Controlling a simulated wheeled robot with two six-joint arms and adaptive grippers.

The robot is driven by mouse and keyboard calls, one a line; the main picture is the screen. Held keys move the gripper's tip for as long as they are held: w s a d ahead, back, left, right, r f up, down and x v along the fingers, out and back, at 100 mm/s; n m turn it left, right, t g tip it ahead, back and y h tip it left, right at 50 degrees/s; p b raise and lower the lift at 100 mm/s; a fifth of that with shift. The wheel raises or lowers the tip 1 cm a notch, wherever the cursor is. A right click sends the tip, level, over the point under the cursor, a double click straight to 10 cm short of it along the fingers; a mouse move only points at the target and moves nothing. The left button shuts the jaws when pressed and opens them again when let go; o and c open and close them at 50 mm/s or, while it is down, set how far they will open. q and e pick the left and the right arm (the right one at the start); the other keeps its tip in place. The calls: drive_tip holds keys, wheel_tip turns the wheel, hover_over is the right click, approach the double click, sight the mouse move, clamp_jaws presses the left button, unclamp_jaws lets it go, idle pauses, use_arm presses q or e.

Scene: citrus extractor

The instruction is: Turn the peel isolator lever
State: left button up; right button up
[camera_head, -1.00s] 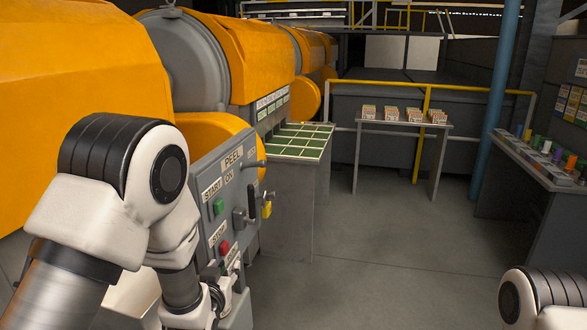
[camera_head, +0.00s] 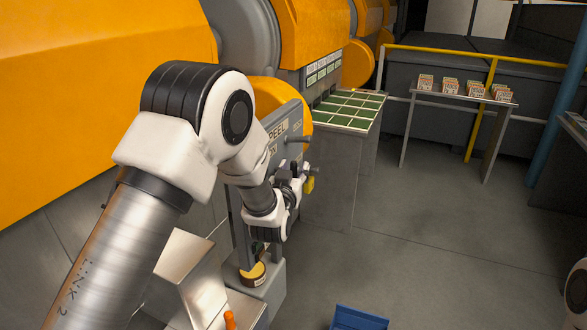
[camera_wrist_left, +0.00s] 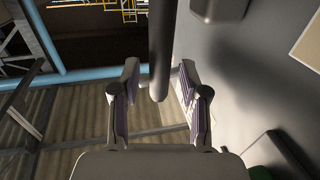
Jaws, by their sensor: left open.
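The grey control panel (camera_head: 277,150) marked PEEL stands beside the orange machine, partly hidden behind my left arm. My left gripper (camera_head: 295,172) is at the panel's right side, small and partly covered by my wrist. In the left wrist view my left gripper (camera_wrist_left: 159,82) is open. A dark bar that looks like the lever (camera_wrist_left: 160,50) comes down between its two fingers, with a visible gap on each side. The panel face (camera_wrist_left: 250,75) is on the right there. My right gripper is out of view.
A yellow padlock (camera_head: 309,184) hangs close to my left gripper. A stand with green plates (camera_head: 350,108) is behind the panel.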

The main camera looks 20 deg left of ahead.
use_arm(q)
clamp_jaws()
drive_tip(key=shift+w+r+g+p, duration=0.15)
drive_tip(key=shift+w+g+p, duration=0.2)
drive_tip(key=shift+p, duration=0.4)
drive_tip(key=w+g+p, duration=0.1)
drive_tip(key=g+p, duration=0.1)
drive_tip(key=p, duration=0.1)
drive_tip(key=w+f+g+p, duration=0.1)
drive_tip(key=g+p, duration=0.1)
drive_tip(key=p, duration=0.2)
drive_tip(key=w+f+m+g+p, duration=0.1)
drive_tip(key=w+g+p, duration=0.1)
drive_tip(key=p, duration=0.2)
drive_tip(key=shift+w+d+h, duration=0.1)
drive_tip(key=shift+d+h, duration=0.05)
drive_tip(key=shift+h, duration=0.15)
drive_tip(key=shift+f, duration=0.1)
